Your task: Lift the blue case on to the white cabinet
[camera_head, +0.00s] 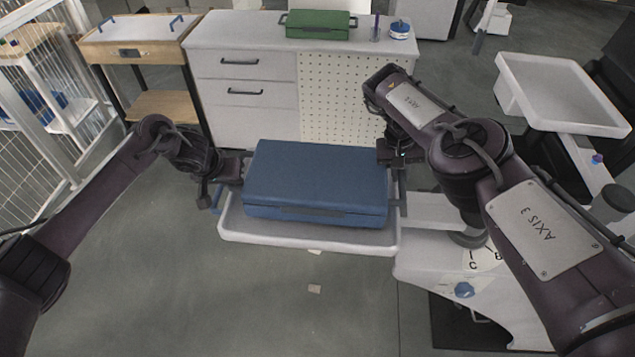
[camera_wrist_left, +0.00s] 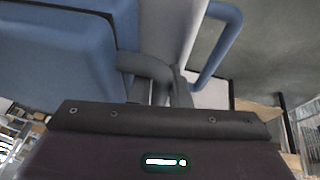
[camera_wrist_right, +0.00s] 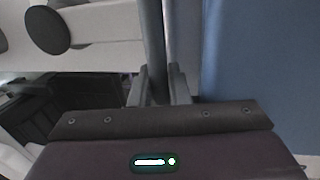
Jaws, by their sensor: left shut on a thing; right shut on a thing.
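The blue case (camera_head: 315,178) is level over the white tray (camera_head: 305,243); I cannot tell whether it touches the tray floor. My left gripper (camera_head: 238,170) is at the case's left end, shut on its dark side handle (camera_wrist_left: 148,68). A blue tray handle (camera_wrist_left: 222,45) is beside that grip in the left wrist view. My right gripper (camera_head: 393,160) is at the right end, shut on a dark bar (camera_wrist_right: 153,45) that looks like the other side handle. The white cabinet (camera_head: 245,110) stands behind the case, its top (camera_head: 240,30) higher than the tray.
A green case (camera_head: 318,24), a blue-and-white round item (camera_head: 400,29) and a small upright bottle (camera_head: 376,27) stand on the cabinet top. Its left part is clear. A wooden cart (camera_head: 140,55) is at left, another white tray (camera_head: 565,90) at right. The front-left floor is open.

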